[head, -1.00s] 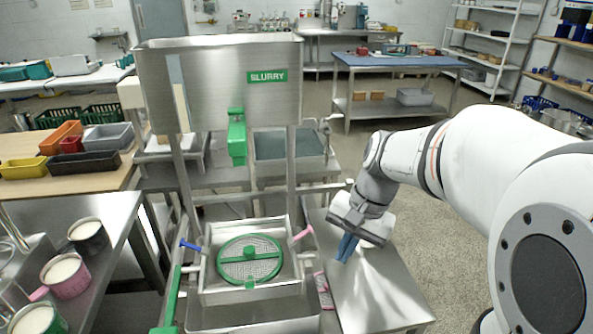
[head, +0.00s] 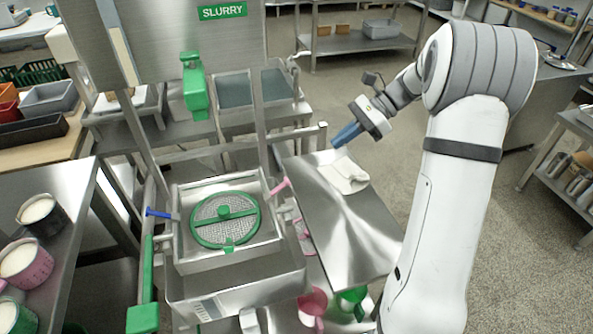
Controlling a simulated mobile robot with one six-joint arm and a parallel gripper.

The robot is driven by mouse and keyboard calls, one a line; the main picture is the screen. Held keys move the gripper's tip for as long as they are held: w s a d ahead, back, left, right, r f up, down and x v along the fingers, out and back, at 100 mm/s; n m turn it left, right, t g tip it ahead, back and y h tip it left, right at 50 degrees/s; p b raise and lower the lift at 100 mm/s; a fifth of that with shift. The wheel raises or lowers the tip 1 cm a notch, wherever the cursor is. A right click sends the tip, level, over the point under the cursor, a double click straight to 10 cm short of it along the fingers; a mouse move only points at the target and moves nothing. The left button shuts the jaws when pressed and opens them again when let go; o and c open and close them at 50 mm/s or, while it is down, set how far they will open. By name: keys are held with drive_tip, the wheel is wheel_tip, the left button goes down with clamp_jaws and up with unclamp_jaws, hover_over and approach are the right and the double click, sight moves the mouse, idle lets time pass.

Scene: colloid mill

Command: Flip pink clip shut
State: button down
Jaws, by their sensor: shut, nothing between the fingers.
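The pink clip (head: 280,187) is a small lever at the right side of the square steel tray (head: 182,258). It slants up and outward from the tray's rim. A matching blue clip (head: 160,213) sticks out at the tray's left side. A round green-rimmed mesh screen (head: 224,220) lies inside the tray. My gripper (head: 337,143), with blue fingers, is shut and empty. It is above the far end of the steel side table, up and right of the pink clip and apart from it.
A white cloth (head: 344,176) lies on the steel side table (head: 360,235) right of the tray. A steel hopper labelled SLURRY with a green valve (head: 195,85) stands behind the tray. Pink and green vessels (head: 313,305) are below.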

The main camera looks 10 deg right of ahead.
sight(288, 181)
drive_tip(key=x, duration=1.4)
drive_tip(key=shift+f, duration=0.1)
drive_tip(key=b+x, duration=0.1)
drive_tip(key=x, duration=0.4)
drive_tip(key=shift+d, duration=0.1)
